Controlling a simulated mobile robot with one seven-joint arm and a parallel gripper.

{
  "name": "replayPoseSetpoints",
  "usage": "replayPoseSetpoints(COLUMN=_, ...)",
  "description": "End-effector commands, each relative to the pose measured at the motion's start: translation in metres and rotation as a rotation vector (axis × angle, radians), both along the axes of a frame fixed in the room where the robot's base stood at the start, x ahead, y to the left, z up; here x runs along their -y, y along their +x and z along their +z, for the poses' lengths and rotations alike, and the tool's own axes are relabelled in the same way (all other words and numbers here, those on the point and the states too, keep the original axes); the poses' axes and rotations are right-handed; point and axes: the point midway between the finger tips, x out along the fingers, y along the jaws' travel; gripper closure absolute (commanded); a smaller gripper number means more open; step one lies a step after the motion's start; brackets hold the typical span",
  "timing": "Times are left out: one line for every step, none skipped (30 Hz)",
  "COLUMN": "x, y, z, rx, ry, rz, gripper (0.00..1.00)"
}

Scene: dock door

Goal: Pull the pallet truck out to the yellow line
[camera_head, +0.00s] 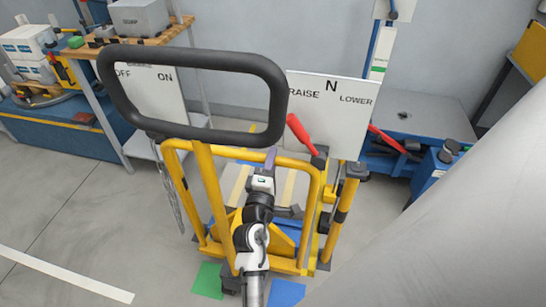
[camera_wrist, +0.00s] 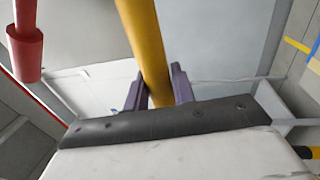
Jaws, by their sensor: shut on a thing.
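The pallet truck has a yellow tube frame (camera_head: 213,195) and a black loop handle (camera_head: 192,55) on top. It stands upright in the middle of the head view. My gripper (camera_head: 270,158) is at the frame's upper crossbar, below and right of the loop. In the wrist view my gripper's purple fingers (camera_wrist: 158,76) are shut on a yellow bar (camera_wrist: 143,35), one finger on each side. The truck's lower part is partly hidden by my arm. I cannot make out the yellow line with certainty.
A red lever (camera_head: 301,134) stands right of the frame, before a RAISE/LOWER board (camera_head: 335,120). A workbench (camera_head: 98,45) is behind left, a blue unit (camera_head: 425,130) behind right. Green (camera_head: 208,279) and blue (camera_head: 287,293) floor patches lie in front. The left floor, with a white stripe (camera_head: 65,275), is clear.

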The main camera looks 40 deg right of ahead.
Motion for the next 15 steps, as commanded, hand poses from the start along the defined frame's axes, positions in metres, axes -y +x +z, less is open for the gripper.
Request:
replayPoseSetpoints(x=-0.001, y=-0.0005, z=-0.0002, rx=0.0, ry=0.0, rz=0.0, gripper=1.0)
replayPoseSetpoints(x=-0.0013, y=-0.0008, z=-0.0001, rx=0.0, ry=0.0, rz=0.0, gripper=1.0)
replayPoseSetpoints(x=-0.0015, y=-0.0011, z=0.0001, rx=0.0, ry=0.0, rz=0.0, gripper=1.0)
replayPoseSetpoints(x=-0.0017, y=-0.0012, z=0.0002, rx=0.001, ry=-0.001, rz=0.0, gripper=1.0)
replayPoseSetpoints(x=-0.0018, y=-0.0013, z=0.0004, rx=0.001, ry=-0.001, rz=0.0, gripper=1.0)
replayPoseSetpoints(x=-0.0018, y=-0.0013, z=0.0004, rx=0.001, ry=-0.001, rz=0.0, gripper=1.0)
replayPoseSetpoints(x=-0.0018, y=-0.0013, z=0.0005, rx=0.001, ry=-0.001, rz=0.0, gripper=1.0)
replayPoseSetpoints(x=-0.0018, y=-0.0013, z=0.0005, rx=0.001, ry=-0.001, rz=0.0, gripper=1.0)
replayPoseSetpoints(x=-0.0018, y=-0.0013, z=0.0005, rx=0.001, ry=-0.001, rz=0.0, gripper=1.0)
replayPoseSetpoints(x=-0.0018, y=-0.0012, z=0.0006, rx=0.001, ry=-0.001, rz=0.0, gripper=1.0)
replayPoseSetpoints(x=-0.0018, y=-0.0012, z=0.0005, rx=0.001, ry=-0.001, rz=0.0, gripper=1.0)
replayPoseSetpoints(x=-0.0018, y=-0.0012, z=0.0006, rx=0.001, ry=-0.001, rz=0.0, gripper=1.0)
replayPoseSetpoints(x=-0.0018, y=-0.0012, z=0.0006, rx=0.001, ry=-0.001, rz=0.0, gripper=1.0)
replayPoseSetpoints(x=-0.0017, y=-0.0012, z=0.0006, rx=0.001, ry=-0.001, rz=0.0, gripper=0.73)
replayPoseSetpoints(x=-0.0017, y=-0.0012, z=0.0006, rx=0.001, ry=-0.001, rz=0.0, gripper=0.68)
